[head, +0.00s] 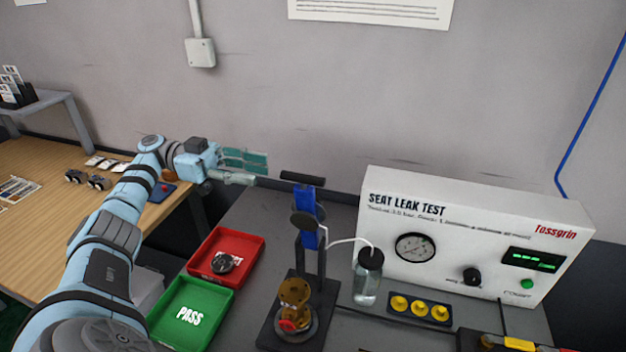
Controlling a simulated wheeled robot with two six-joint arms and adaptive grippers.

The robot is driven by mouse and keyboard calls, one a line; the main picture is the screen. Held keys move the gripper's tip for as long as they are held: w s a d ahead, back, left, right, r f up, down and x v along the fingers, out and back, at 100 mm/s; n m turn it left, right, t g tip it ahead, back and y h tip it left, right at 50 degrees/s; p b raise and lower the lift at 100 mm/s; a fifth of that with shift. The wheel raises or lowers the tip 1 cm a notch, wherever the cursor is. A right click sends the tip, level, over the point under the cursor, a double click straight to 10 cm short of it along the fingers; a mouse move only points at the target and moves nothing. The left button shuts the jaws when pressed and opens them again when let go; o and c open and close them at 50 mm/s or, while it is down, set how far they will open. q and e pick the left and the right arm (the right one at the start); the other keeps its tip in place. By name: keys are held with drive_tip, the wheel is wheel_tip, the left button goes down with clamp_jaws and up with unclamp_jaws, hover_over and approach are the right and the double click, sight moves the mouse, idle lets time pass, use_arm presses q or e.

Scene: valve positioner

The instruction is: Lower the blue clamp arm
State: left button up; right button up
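The blue clamp arm (308,207) stands upright at the top of a dark post, with a black bar handle (303,178) at its upper end and a round dark pad (304,221) on its front side. Below it, a brass valve body (294,292) with a red part sits in the fixture on a dark base plate. My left gripper (260,169) is to the left of the handle, fingers pointing right towards it. Its fingers are apart, with teal pads showing, and nothing is between them. It appears clear of the handle. My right gripper is out of view.
A white seat leak test box (462,240) stands right of the clamp. A clear bottle (367,277) with a white tube stands close beside the post. A red tray (250,262) holding a dark round part and an empty green PASS tray (215,300) lie left.

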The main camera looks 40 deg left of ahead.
sight(301, 178)
use_arm(q)
drive_tip(key=p+x, duration=0.1)
drive_tip(key=x, duration=0.2)
drive_tip(key=p+x, duration=0.1)
drive_tip(key=x, duration=0.3)
drive_tip(key=p+x, duration=0.1)
drive_tip(key=x, duration=0.3)
drive_tip(key=shift+d+r, duration=0.15)
drive_tip(key=shift+r, duration=0.1)
drive_tip(key=shift+w+d+f+p, duration=0.1)
drive_tip(key=shift+w+d+p, duration=0.15)
drive_tip(key=shift+d, duration=0.25)
drive_tip(key=shift+c, duration=0.2)
clamp_jaws()
